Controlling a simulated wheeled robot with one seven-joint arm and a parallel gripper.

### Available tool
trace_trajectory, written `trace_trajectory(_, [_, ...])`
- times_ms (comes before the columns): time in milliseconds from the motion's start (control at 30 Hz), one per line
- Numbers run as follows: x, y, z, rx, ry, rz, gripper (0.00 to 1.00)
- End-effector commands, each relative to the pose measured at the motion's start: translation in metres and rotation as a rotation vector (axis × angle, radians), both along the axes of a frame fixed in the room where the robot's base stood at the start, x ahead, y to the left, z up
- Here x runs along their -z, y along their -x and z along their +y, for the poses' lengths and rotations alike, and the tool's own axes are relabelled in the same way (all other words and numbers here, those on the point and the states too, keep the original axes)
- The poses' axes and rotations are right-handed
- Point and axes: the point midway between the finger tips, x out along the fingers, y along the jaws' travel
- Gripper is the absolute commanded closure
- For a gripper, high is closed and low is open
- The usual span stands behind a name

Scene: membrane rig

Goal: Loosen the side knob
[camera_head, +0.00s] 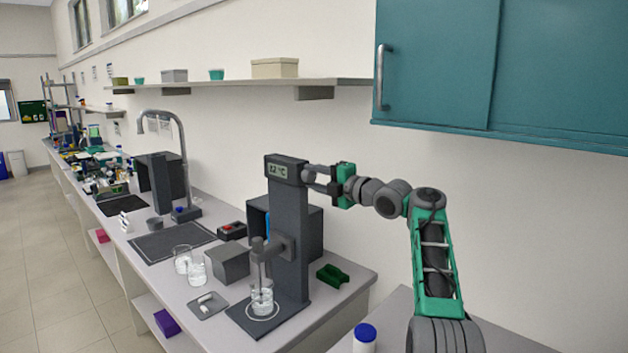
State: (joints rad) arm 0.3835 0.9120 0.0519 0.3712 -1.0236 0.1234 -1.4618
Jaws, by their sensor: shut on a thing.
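The membrane rig's dark grey column (292,230) stands upright on its base plate near the bench's right end. The side knob (307,174) is on the right side of the column's top, small and mostly covered by my fingers. My gripper (315,178) reaches in from the right and is shut on the side knob. A stirrer-like arm (262,250) extends from the column down into a glass beaker (262,297) on the base.
A wall shelf (240,83) runs above the rig, and a teal cabinet (560,80) hangs at upper right. A green holder (332,275), a grey box (228,263), glass beakers (196,270) and a small tray (208,306) stand around the rig. A blue-capped bottle (365,338) is at front.

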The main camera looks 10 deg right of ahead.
Motion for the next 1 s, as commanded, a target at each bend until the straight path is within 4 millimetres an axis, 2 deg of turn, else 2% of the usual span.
trace_trajectory(300, [0.0018, 0.0003, 0.0009, -0.003, 0.088, -0.060, 1.00])
trace_trajectory(767, [0.0021, 0.0002, 0.0010, -0.004, 0.099, -0.068, 1.00])
trace_trajectory(800, [0.0022, 0.0002, 0.0010, -0.004, 0.099, -0.068, 0.62])
trace_trajectory(1000, [0.0015, 0.0001, 0.0004, -0.002, 0.098, -0.069, 0.45])
